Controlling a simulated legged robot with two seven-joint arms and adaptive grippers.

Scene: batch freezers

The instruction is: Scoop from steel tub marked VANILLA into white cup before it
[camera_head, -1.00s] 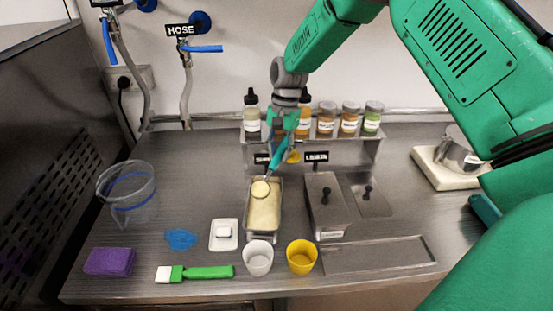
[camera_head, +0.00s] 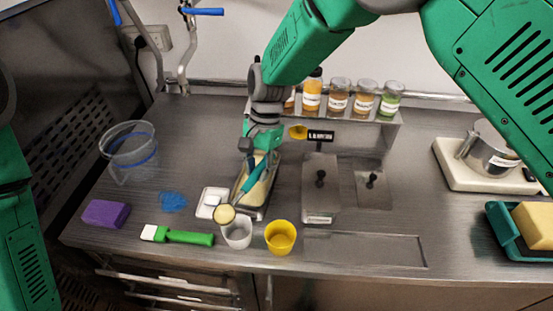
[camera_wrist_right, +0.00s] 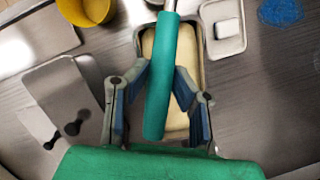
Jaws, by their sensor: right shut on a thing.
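The open steel tub (camera_head: 271,188) holds pale yellow ice cream; its marker is hidden behind my right arm. The white cup (camera_head: 238,236) stands upright just in front of it. My right gripper (camera_head: 250,158) is over the tub, shut on the teal handle of a scoop (camera_head: 249,174). The scoop's round head, filled with pale yellow, is at the white cup's back left rim, partly overlapping it in the picture; I cannot tell if they touch. In the right wrist view the handle (camera_wrist_right: 170,60) runs between the fingers over the tub (camera_wrist_right: 198,80). My left gripper is out of view.
A yellow cup (camera_head: 281,238) stands right of the white cup. A small white dish (camera_head: 203,207) and green-handled brush (camera_head: 185,237) are to the left. A lidded tub (camera_head: 320,192) is right of the open one. Bottles stand on the rack (camera_head: 385,137) behind.

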